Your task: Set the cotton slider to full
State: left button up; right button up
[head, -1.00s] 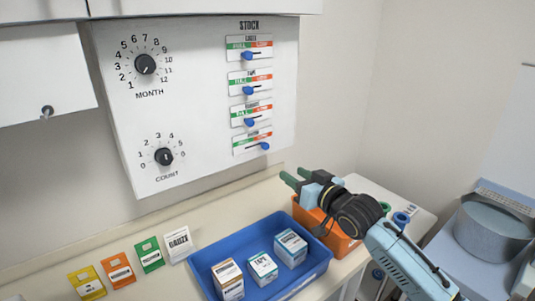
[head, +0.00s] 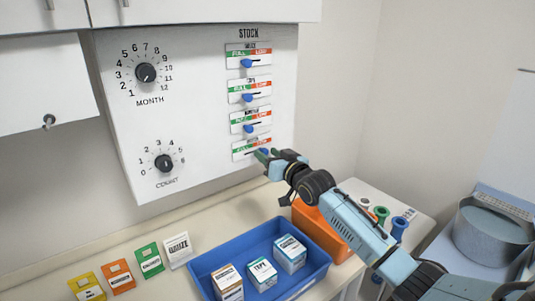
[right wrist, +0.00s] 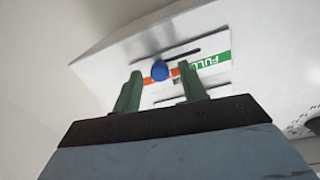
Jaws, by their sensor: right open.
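The stock panel (head: 215,110) carries a column of slider plates, green FULL at left and red LOW at right. The bottom slider plate (head: 242,151), its name too small to read, is partly covered by my right gripper (head: 268,155). In the right wrist view, this plate (right wrist: 214,62) appears turned over, with its blue knob (right wrist: 160,70) at the red end of the slot. My right gripper (right wrist: 161,92) is open, its green fingers on either side of the knob in the picture; contact cannot be told. My left gripper is out of view.
Three other sliders sit above, the nearest with its blue knob (head: 249,128) near mid-slot. Month (head: 146,72) and count (head: 164,163) dials are at left. Below are a blue tray (head: 205,284) of boxes, an orange bin (head: 318,228) and several standing cards (head: 150,260).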

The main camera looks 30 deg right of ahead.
jog(key=shift+w, duration=0.5)
grip_shut()
